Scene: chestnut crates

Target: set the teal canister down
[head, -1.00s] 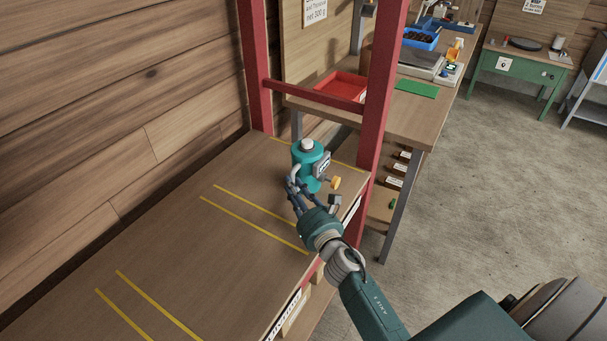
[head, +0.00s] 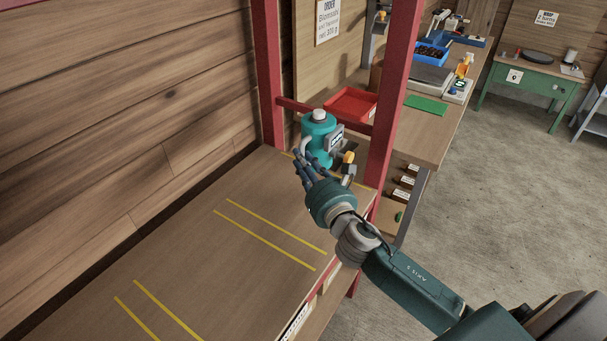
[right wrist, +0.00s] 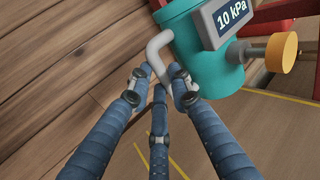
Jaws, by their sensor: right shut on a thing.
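The teal canister (head: 317,150) has a pale cap, a grey bent handle (right wrist: 158,50), a dark gauge (right wrist: 226,18) reading 10 kPa and a yellow-orange knob (right wrist: 281,52). It is nearly upright at the far end of the wooden shelf (head: 190,260), by the red posts. It appears to be held above the shelf; its base is partly hidden behind my fingers. My right gripper (head: 307,172) is shut on the canister's handle; in the right wrist view its blue fingers (right wrist: 160,88) close around the handle. My left gripper is out of view.
Pairs of yellow lines (head: 270,235) mark the otherwise clear shelf. Red posts (head: 388,110) and a crossbar frame its far end. Beyond stands a bench with a red tray (head: 351,104), a green mat (head: 426,105) and a blue bin (head: 433,53). A plank wall borders the left.

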